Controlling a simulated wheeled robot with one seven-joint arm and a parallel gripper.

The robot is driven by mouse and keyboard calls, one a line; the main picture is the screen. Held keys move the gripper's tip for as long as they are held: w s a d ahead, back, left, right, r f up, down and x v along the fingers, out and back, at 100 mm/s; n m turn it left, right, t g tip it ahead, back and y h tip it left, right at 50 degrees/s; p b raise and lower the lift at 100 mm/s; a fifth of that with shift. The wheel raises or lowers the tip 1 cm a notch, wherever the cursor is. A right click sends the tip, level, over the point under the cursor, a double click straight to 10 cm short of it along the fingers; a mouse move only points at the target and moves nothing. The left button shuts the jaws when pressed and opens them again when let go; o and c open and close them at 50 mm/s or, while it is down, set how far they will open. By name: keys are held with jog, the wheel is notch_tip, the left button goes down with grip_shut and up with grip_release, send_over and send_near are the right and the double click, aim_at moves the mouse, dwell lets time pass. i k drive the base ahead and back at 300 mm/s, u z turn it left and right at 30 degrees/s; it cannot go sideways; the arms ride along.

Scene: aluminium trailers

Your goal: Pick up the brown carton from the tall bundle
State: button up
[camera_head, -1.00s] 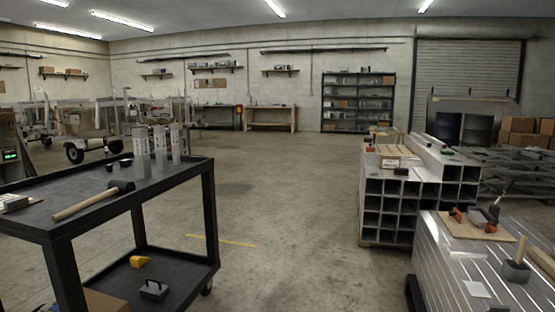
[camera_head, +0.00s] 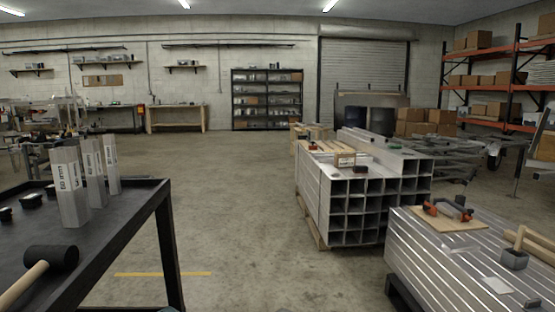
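The tall bundle (camera_head: 312,195) of square aluminium tubes stands right of centre, its open tube ends facing me. Tan pieces (camera_head: 311,132) show at the back left of the top. Both are small, and I cannot tell for sure which is the brown carton. My gripper is not in view.
A black cart (camera_head: 120,225) with a mallet (camera_head: 50,257) and upright tube pieces (camera_head: 90,180) stands close on the left. A lower aluminium stack (camera_head: 430,250) stands front right. Bare floor (camera_head: 230,210) lies between. Cartons (camera_head: 425,121) and a rack (camera_head: 497,55) are behind right.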

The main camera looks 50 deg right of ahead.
aim_at(342, 160)
jog(key=z, duration=0.75)
jog(key=i, duration=0.75)
jog(key=z, duration=1.25)
jog(key=i, duration=0.2)
jog(key=z, duration=0.1)
